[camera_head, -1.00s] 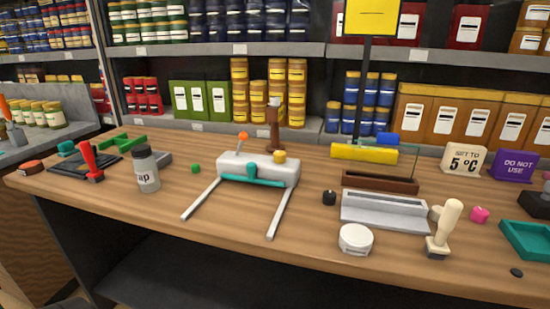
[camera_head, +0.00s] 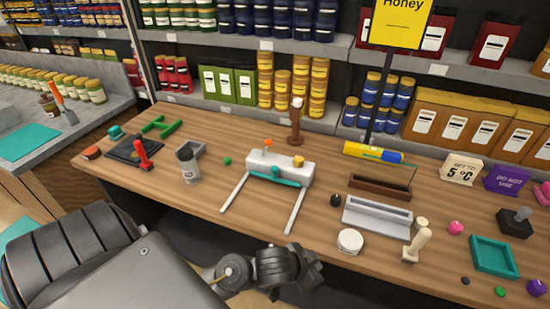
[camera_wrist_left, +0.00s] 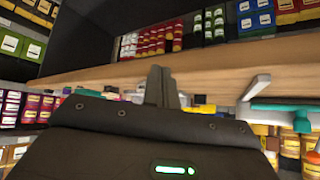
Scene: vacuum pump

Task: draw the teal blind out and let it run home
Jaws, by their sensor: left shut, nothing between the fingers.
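The blind unit is a white housing (camera_head: 280,167) on the wooden table, with two pale rails reaching toward the front edge. Its teal bar (camera_head: 276,176) lies against the housing's front, at the rear of the rails; no drawn-out sheet shows. In the left wrist view the teal bar (camera_wrist_left: 285,103) shows at the right, beside a pale rail. My left gripper (camera_wrist_left: 162,75) is shut and empty, apart from the bar and to its left in that view. My right gripper is not in view.
A white round tin (camera_head: 350,241), a grey block (camera_head: 376,217) and a stamp (camera_head: 417,245) stand to the right. A brown post (camera_head: 296,122) rises behind the housing. The tabletop between the rails is clear.

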